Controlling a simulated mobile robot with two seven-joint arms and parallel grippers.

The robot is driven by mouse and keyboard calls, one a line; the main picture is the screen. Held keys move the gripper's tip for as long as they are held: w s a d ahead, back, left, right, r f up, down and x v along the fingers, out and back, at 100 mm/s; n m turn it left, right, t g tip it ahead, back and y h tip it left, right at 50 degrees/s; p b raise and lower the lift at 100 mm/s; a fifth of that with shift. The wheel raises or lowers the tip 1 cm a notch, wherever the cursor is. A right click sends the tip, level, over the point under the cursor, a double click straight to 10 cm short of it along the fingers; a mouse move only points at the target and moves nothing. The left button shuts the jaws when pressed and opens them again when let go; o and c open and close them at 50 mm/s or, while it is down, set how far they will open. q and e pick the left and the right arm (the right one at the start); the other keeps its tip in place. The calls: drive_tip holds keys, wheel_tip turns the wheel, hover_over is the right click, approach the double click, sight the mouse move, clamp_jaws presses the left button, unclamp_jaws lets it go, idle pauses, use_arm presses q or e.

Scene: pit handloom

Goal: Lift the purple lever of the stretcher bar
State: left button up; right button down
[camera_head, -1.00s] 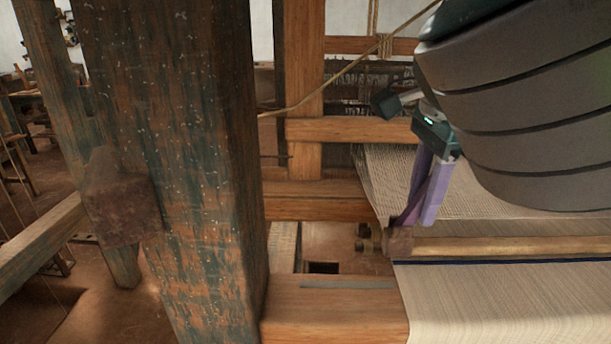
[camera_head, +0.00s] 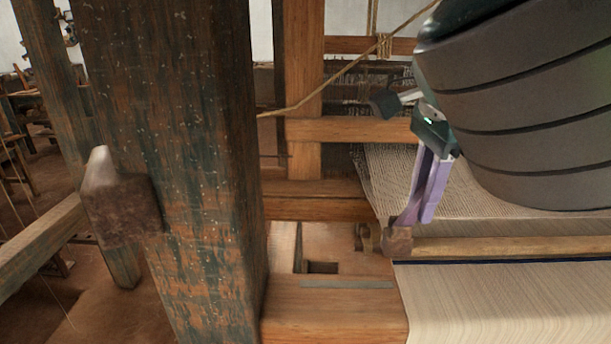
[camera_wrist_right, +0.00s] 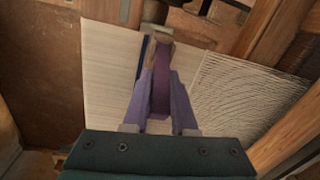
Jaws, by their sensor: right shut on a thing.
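The purple lever (camera_wrist_right: 161,92) stands between the two lavender fingers of my right gripper (camera_wrist_right: 161,78) in the right wrist view. The fingers are shut on it. In the head view my right gripper (camera_head: 424,212) points down at the left end of the stretcher bar (camera_head: 510,247), a wooden rod lying across the cloth. The lever's lower end meets a brown end block (camera_head: 398,241) on the bar, also seen in the wrist view (camera_wrist_right: 160,38). The fingers hide much of the lever in the head view. My left gripper is out of view.
A thick worn loom post (camera_head: 175,170) fills the left of the head view. Woven cloth (camera_head: 500,300) lies in front of the bar, and pale warp threads (camera_head: 390,170) run behind it. A wooden beam (camera_head: 335,310) lies left of the cloth.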

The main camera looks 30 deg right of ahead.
idle(0.4)
drive_tip(key=shift+r+p, duration=0.15)
drive_tip(key=shift+p, duration=0.2)
drive_tip(key=shift+s+d+y+p, duration=0.15)
drive_tip(key=shift+d+y+p, duration=0.25)
drive_tip(key=shift+p, duration=0.65)
drive_tip(key=shift+a+t+y, duration=0.1)
drive_tip(key=shift+t+y, duration=0.2)
drive_tip(key=shift+f, duration=0.35)
drive_tip(key=c, duration=0.7)
unclamp_jaws()
drive_tip(key=shift+r, duration=0.1)
drive_tip(key=r, duration=0.3)
drive_tip(key=s+r, duration=0.1)
drive_tip(key=r, duration=0.2)
drive_tip(key=d+r, duration=0.1)
drive_tip(key=r, duration=0.2)
drive_tip(key=shift+s+r+b, duration=0.25)
drive_tip(key=shift+r+b, duration=0.1)
drive_tip(key=shift+b, duration=0.05)
